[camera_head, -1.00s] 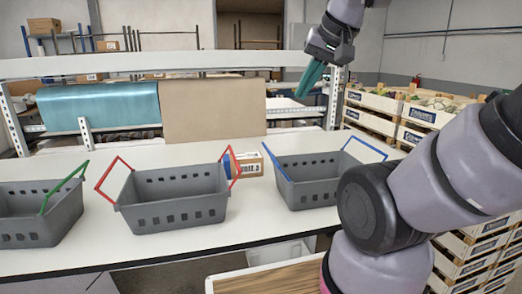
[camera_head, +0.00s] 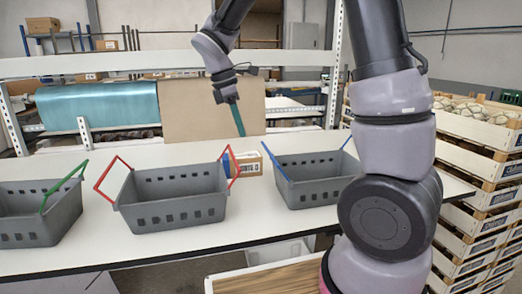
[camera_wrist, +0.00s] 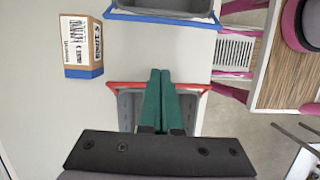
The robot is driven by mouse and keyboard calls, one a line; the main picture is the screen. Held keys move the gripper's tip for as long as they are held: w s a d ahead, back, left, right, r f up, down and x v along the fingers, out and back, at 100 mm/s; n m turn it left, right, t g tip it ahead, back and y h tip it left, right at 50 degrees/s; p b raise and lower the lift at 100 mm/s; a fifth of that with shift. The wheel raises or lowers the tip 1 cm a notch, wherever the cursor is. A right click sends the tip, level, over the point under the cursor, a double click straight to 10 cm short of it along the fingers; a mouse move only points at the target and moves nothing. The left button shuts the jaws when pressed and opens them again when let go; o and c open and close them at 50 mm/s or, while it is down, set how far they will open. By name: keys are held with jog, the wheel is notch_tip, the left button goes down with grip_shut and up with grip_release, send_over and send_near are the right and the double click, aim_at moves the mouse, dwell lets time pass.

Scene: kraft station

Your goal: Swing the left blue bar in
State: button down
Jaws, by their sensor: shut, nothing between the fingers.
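The grey basket with blue bars (camera_head: 315,190) stands on the white table at right of centre in the head view. Its left blue bar (camera_head: 275,162) leans out to the left, away from the basket opening. Its right blue bar (camera_head: 347,143) is partly hidden by my arm. In the wrist view the left blue bar (camera_wrist: 165,18) crosses the top, with the basket's dark inside beyond it. My gripper (camera_head: 241,134), with green fingers, is shut and empty. It hangs above the gap between this basket and the red-barred one, left of the left blue bar and apart from it.
A grey basket with red bars (camera_head: 175,205) stands to the left, its right red bar (camera_head: 231,165) close below my gripper. A small cardboard box (camera_head: 248,168) sits between the baskets. A green-barred basket (camera_head: 38,215) is far left. Crates (camera_head: 485,180) stand at right.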

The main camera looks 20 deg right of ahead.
aim_at(269, 153)
dwell(0.3)
jog(key=x, duration=1)
jog(key=shift+d+r, duration=0.6)
jog(key=shift+d, duration=0.2)
jog(key=shift+d+r, duration=0.55)
jog(key=shift+d, duration=0.25)
jog(key=shift+d+r, duration=0.1)
jog(key=shift+d+r+y, duration=0.1)
jog(key=shift+y, duration=0.3)
